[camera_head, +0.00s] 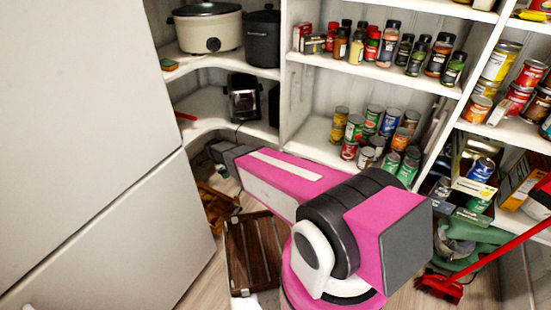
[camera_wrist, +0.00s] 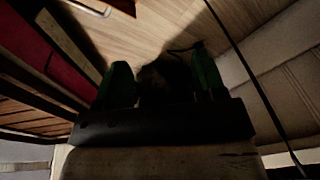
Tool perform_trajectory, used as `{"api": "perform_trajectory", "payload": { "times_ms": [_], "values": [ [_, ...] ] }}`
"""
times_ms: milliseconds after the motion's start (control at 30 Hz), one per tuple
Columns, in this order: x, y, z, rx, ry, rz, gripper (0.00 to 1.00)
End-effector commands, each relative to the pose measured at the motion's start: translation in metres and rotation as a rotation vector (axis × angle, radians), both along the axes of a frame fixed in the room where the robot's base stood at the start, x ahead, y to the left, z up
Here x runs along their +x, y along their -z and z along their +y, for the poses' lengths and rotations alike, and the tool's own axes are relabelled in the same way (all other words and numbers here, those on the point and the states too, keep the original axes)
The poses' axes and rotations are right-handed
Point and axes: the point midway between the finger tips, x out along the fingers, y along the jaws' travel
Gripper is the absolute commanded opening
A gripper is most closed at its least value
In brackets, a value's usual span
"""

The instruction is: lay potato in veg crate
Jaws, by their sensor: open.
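My gripper (camera_wrist: 162,78) is open in the wrist view, with its two green fingertips apart over a wooden floor. A dark, rounded patch lies between the fingertips; it is too dark to tell whether it is a potato or shadow. No potato is clearly visible. In the head view, a dark brown slatted wooden crate (camera_head: 238,262) stands on the floor, partly behind my pink arm. A second, lighter wooden crate (camera_head: 214,208) is beyond it at left. I cannot tell which is the veg crate. Brown slats (camera_wrist: 28,112) show at the wrist view's left.
A large white cabinet (camera_head: 85,130) fills the left of the head view. Corner shelves hold a slow cooker (camera_head: 208,30), a coffee maker (camera_head: 243,97), jars and cans. A red broom (camera_head: 440,284) stands at right. Bare floor (camera_wrist: 150,28) shows beyond the fingertips.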

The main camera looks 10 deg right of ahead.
Motion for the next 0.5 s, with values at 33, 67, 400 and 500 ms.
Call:
{"api": "perform_trajectory", "payload": {
  "times_ms": [33, 67, 400, 500],
  "values": [
    [-0.015, -0.021, -0.022, -0.003, -0.072, 0.02, 0.64],
    [-0.02, -0.029, -0.032, -0.007, -0.122, 0.033, 0.64],
    [-0.09, -0.119, -0.131, -0.01, -0.701, 0.159, 0.64],
    [-0.114, -0.144, -0.156, -0.004, -0.876, 0.182, 0.64]
  ]
}}
